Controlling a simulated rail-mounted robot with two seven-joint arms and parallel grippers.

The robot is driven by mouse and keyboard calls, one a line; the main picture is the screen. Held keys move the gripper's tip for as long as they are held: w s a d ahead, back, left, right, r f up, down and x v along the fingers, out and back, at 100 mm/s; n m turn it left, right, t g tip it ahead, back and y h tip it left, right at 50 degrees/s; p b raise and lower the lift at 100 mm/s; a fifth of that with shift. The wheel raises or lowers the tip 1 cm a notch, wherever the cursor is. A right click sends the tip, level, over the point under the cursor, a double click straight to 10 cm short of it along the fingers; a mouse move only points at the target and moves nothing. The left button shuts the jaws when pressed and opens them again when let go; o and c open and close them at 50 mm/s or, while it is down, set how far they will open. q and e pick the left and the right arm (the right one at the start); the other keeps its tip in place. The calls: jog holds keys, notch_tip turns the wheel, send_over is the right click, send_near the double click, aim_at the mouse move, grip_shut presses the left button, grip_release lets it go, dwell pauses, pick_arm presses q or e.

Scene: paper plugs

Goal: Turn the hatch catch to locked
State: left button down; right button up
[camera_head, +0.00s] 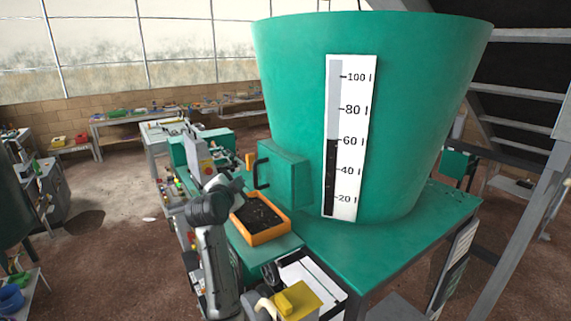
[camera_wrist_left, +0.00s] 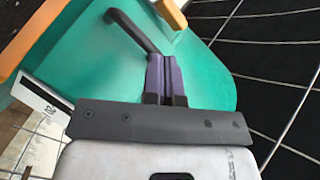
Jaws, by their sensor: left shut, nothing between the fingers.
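The hatch is a green box (camera_head: 285,175) on the side of the large green tank (camera_head: 410,100). A black handle (camera_head: 257,172) stands out from its left side. A small orange piece (camera_head: 250,160), possibly the catch, is beside the handle. In the left wrist view, the black handle (camera_wrist_left: 135,30) runs across a green surface (camera_wrist_left: 95,65), and an orange piece (camera_wrist_left: 170,13) lies beyond it. My left gripper (camera_wrist_left: 165,62) is shut and empty, with its purple fingertips close to the handle's lower end; contact is unclear. In the head view, the gripper's fingertips are hard to make out. My right gripper is not in view.
An orange tray (camera_head: 287,229) of dark material lies on the green bench (camera_head: 360,240) below the hatch. A grey panel (camera_head: 196,155) with a red button stands left of it. A yellow item (camera_head: 296,301) is at the bottom. Open floor (camera_head: 110,230) lies to the left.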

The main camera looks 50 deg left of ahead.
aim_at(251, 159)
pick_arm(q)
jog(key=m, duration=0.3)
jog(key=r+m+y, duration=0.1)
jog(key=m, duration=0.3)
jog(key=shift+a+r+m, duration=0.15)
jog(key=shift+r+m, duration=0.05)
jog(key=shift+m, duration=0.1)
jog(key=p+x, duration=0.1)
jog(key=x, duration=0.3)
jog(key=p+x, duration=0.2)
jog(key=x, duration=0.2)
jog(key=shift+w+a+r, duration=0.15)
jog(key=shift+r, duration=0.05)
jog(key=shift+w+a+f+p, duration=0.1)
jog(key=shift+w+a+p, duration=0.3)
jog(key=shift+w+p, duration=0.15)
